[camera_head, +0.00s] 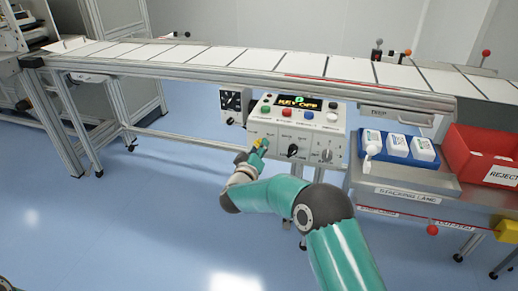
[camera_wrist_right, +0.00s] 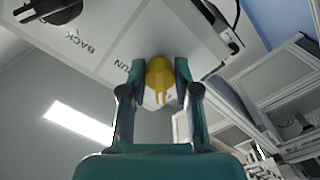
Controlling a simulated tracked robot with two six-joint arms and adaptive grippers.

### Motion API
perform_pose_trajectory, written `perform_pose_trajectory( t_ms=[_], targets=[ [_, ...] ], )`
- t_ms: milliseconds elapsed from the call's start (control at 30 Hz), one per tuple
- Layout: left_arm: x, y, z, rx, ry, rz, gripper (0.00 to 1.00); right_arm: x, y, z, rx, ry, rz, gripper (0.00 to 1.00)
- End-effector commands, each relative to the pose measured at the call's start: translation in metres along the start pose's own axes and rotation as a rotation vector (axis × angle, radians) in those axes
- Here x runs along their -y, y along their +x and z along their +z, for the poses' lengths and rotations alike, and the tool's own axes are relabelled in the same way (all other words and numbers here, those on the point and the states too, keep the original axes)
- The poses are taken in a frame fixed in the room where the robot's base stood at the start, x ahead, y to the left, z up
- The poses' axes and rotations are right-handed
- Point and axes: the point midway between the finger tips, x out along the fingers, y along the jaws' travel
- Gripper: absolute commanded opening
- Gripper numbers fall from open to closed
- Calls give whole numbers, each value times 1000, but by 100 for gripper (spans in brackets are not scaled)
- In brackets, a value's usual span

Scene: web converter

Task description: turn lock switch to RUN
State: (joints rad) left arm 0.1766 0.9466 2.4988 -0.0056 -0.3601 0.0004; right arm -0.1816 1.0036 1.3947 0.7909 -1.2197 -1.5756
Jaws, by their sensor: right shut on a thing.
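The lock switch (camera_head: 259,141) shows as a small yellow piece at the panel's lower left, partly hidden by my right gripper (camera_head: 258,147). In the right wrist view the yellow switch handle (camera_wrist_right: 159,75) sits between the two fingers of my right gripper (camera_wrist_right: 160,85), which are shut on it. The panel face there carries upside-down lettering, RUN beside the handle and BACK farther off.
A black selector knob (camera_head: 293,150) is right of the lock switch, with coloured buttons above. A small dial box (camera_head: 235,102) is at the panel's left. A blue tray (camera_head: 398,158) with white bottles and a red reject bin (camera_head: 458,165) stand to the right.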

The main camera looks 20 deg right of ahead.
Motion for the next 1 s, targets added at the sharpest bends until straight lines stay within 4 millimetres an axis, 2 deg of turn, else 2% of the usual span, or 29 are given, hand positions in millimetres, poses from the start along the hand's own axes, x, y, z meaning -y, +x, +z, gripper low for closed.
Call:
perform_pose_trajectory(
  t_ms=[367,1000],
  targets=[
    [2,6,0,0,0,0,40,3,-1,1,0,129,-6,0],
    [12,34,0,0,0,0,40,7,-1,2,1,703,-7,0]
  ],
)
